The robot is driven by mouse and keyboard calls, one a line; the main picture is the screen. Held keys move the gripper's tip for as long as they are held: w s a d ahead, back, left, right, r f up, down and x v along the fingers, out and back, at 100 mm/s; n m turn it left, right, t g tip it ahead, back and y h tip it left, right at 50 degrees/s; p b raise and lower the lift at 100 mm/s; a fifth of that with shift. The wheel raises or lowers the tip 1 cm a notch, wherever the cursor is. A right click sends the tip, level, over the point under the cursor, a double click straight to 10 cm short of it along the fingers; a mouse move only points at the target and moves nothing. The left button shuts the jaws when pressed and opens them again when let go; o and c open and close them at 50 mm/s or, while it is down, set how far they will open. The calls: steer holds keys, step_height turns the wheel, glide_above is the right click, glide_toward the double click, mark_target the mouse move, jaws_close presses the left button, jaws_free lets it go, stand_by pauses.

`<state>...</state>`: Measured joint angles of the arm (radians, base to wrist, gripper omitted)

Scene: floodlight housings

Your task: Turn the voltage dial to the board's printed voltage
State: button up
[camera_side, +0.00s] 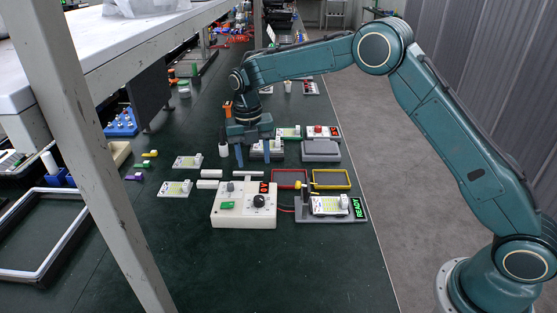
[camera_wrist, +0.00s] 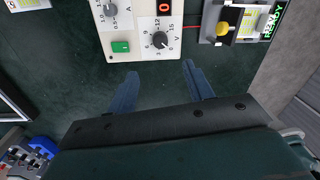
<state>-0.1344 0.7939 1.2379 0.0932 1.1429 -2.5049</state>
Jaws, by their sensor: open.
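The white supply box (camera_side: 243,217) stands in the middle of the bench. Its black voltage dial (camera_wrist: 160,40), marked V with a printed scale around it, shows in the wrist view; I cannot surely read its pointer. The red display (camera_wrist: 164,6) above it is partly cut off. My gripper (camera_side: 253,163) is open and empty, above the bench. In the wrist view its fingertips (camera_wrist: 161,74) are apart, below the dial in the picture, not touching it.
A green button (camera_wrist: 121,46) and a smaller grey knob (camera_wrist: 110,9) share the box's face. A READY panel (camera_side: 359,208) is on the fixture. Red (camera_side: 290,171) and yellow (camera_side: 331,171) frames lie behind. The bench in front of the box is clear.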

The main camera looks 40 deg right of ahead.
mark_target(259, 198)
steer(key=shift+f, duration=0.1)
steer(key=f, duration=1.3)
steer(key=shift+s+d+f, duration=0.25)
steer(key=shift+d+f, duration=0.05)
steer(key=c, duration=1)
